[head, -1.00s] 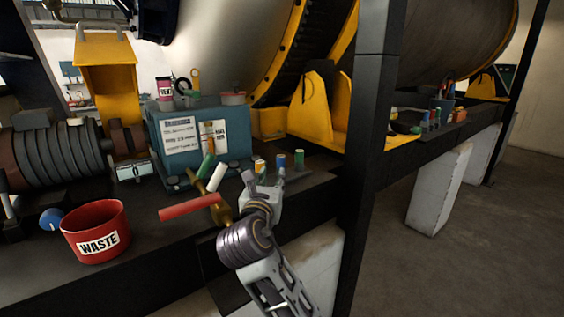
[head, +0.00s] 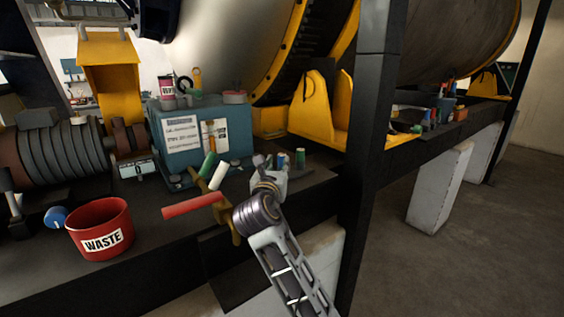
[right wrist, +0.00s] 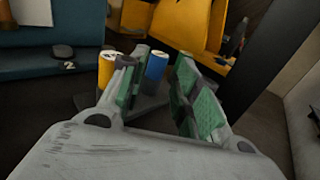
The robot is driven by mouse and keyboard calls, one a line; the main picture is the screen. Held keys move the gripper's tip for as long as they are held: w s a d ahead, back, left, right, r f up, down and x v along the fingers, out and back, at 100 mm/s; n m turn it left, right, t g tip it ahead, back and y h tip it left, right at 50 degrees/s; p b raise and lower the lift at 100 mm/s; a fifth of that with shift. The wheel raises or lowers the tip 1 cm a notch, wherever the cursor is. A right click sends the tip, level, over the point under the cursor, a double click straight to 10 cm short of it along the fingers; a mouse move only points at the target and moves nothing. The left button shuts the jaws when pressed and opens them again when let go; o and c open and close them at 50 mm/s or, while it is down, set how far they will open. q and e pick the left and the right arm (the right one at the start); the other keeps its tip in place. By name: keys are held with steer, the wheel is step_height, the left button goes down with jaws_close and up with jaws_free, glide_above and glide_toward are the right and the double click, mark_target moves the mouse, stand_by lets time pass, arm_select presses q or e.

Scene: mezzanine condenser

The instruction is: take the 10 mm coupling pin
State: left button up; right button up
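Several upright pins with coloured ends stand in a small dark holder on the bench. In the head view I see a blue pin (head: 281,159) and a green pin (head: 300,158). The blue pin shows in the gap, the yellow one beside the left finger. My left gripper is out of view.
A red waste bin (head: 100,232) stands at the front left. A red-handled tool (head: 193,206) and white and green cylinders lie left of my right arm. A teal box (head: 203,135) is behind them. A dark post (head: 368,140) rises at right.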

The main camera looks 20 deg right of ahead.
steer(key=shift+w+d, duration=0.25)
steer(key=shift+w, duration=0.35)
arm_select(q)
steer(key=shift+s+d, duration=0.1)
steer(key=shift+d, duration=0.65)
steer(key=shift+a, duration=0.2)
arm_select(e)
steer(key=shift+w, duration=0.1)
